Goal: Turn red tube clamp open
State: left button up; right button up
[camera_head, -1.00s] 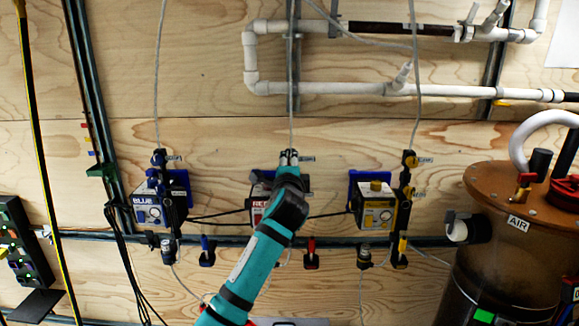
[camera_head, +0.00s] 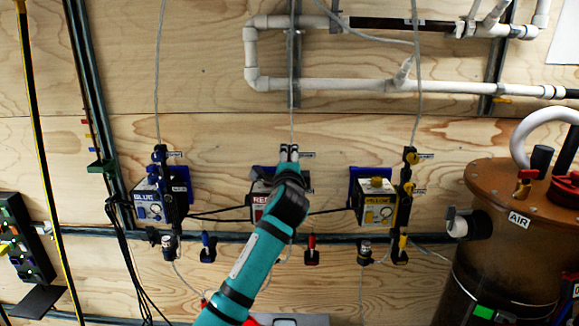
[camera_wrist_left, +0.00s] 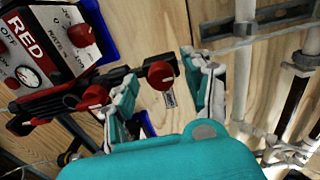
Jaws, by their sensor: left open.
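My left gripper (camera_head: 289,151) is at the wall above the red unit (camera_head: 259,196), with its arm covering much of that unit. In the left wrist view the two fingers of the left gripper (camera_wrist_left: 158,84) are apart. A round red clamp knob (camera_wrist_left: 160,75) shows between them, near the fingertips; I cannot tell whether they touch it. A second red knob (camera_wrist_left: 95,97) is beside the left finger, nearer the red unit labelled RED (camera_wrist_left: 27,52). My right gripper is not in view.
A blue unit (camera_head: 149,205) hangs left and a yellow unit (camera_head: 377,208) right on the plywood wall. White pipes (camera_head: 330,86) run above. A brown tank marked AIR (camera_head: 502,255) stands at the right. Thin tubes and dark cables hang around the units.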

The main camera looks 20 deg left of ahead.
pick_arm(q)
jog(key=v, duration=1.2)
notch_tip(320, 180, down, 42)
jog(key=s+n+g+h, duration=0.2)
jog(key=s+g+h, duration=0.15)
jog(key=g, duration=0.35)
jog(key=s+a+f+n+g, duration=0.1)
jog(key=s+f+n+g, duration=0.1)
jog(key=s+f, duration=0.65)
jog(key=s+f+n+g, duration=0.2)
jog(key=s+f, duration=0.4)
jog(key=f, duration=0.6)
jog(key=s+a+f+n+g, duration=0.1)
jog(key=s+f, duration=0.4)
jog(key=s, duration=0.8)
jog(key=s+a+f+n+g+h, duration=0.1)
jog(key=s+f, duration=0.5)
jog(key=s, duration=0.7)
jog(key=s+a+f+n+g, duration=0.1)
jog(key=s+f+n+g, duration=0.2)
jog(key=s, duration=1)
notch_tip(320, 180, down, 3)
jog(key=shift+a+r+n, duration=0.15)
jog(key=shift+a+n, duration=0.05)
jog(key=shift+n, duration=0.4)
